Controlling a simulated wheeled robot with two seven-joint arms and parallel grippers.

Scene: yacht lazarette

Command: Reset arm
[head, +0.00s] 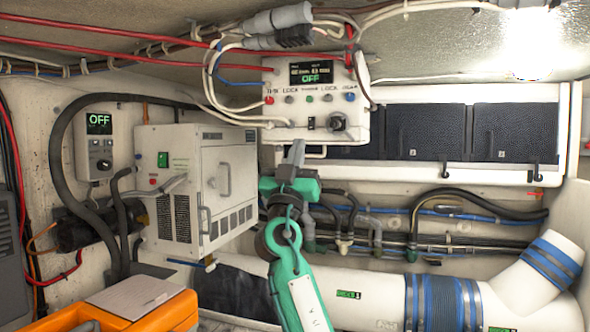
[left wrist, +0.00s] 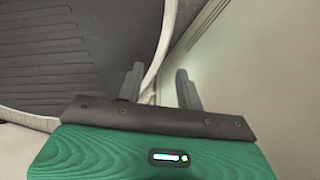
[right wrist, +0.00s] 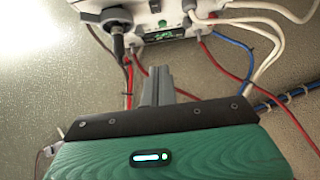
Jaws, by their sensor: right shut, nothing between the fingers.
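My right arm rises from the bottom middle of the head view. Its gripper (head: 297,150) points up, with its grey fingers together and empty, just in front of the lower edge of a white control box (head: 283,108). In the right wrist view the closed fingers (right wrist: 158,82) point toward the box (right wrist: 165,14) and its cables. My left gripper does not show in the head view. In the left wrist view its two fingers (left wrist: 160,86) stand apart with nothing between them, near a dark ribbed surface (left wrist: 60,50) and a pale wall (left wrist: 255,70).
A white cabinet unit (head: 222,180) and a small OFF display box (head: 98,140) are at left. An orange case (head: 165,318) with a pale pad is at bottom left. A white pipe (head: 370,290) crosses the lower right. Cables and hoses run around the box.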

